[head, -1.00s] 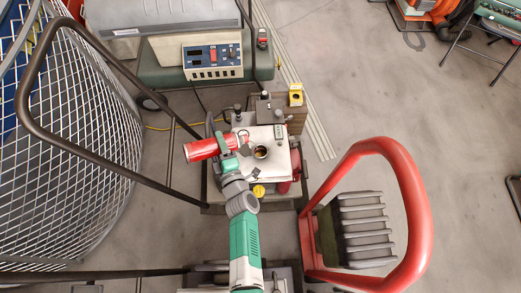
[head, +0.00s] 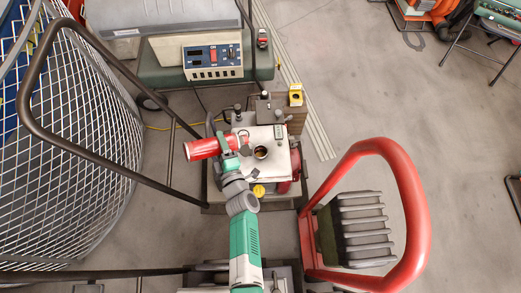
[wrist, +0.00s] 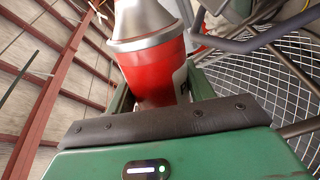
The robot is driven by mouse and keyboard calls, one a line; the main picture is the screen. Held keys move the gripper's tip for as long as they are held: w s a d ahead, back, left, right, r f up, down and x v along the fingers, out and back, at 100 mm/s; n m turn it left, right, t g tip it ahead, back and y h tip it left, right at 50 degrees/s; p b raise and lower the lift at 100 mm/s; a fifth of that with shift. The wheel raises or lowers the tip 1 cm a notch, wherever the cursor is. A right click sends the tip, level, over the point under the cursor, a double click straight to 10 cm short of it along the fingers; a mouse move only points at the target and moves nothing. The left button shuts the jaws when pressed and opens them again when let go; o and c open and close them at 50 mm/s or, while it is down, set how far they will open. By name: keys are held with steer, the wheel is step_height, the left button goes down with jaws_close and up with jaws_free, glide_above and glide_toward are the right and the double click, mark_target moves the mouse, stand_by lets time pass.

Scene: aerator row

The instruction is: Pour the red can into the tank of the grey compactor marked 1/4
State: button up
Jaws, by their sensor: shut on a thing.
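The red can (head: 203,148) is held nearly on its side in the head view, with one end out to the left and the other toward the compactor. My gripper (head: 228,144) is shut around it. In the wrist view the can (wrist: 155,72) shows a silver shoulder and sits between the jaws. The grey compactor (head: 270,139) has a pale top with a round, dark tank opening (head: 261,152), just right of my gripper. A small label (head: 279,131) is too small to read. The can's mouth and any flow are not clear.
A yellow cap (head: 258,190) is at the compactor's front. A dark rail (head: 100,155) and mesh cage (head: 85,130) stand left. A red hoop-handled cart (head: 415,215) stands right. A control box (head: 212,56) is behind. Open floor lies at the right back.

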steer(key=shift+w+d+m+p, duration=0.15)
steer(key=shift+d+m+p, duration=0.2)
steer(key=shift+m, duration=0.4)
steer(key=shift+w+d+m+p, duration=0.15)
steer(key=shift+d+m+p, duration=0.15)
steer(key=shift+m, duration=0.45)
stand_by(0.6)
steer(key=shift+w+d+f+m, duration=0.2)
steer(key=shift+d+m, duration=0.25)
steer(key=shift+m, duration=0.35)
steer(key=shift+d+m, duration=0.2)
steer(key=shift+m, duration=0.1)
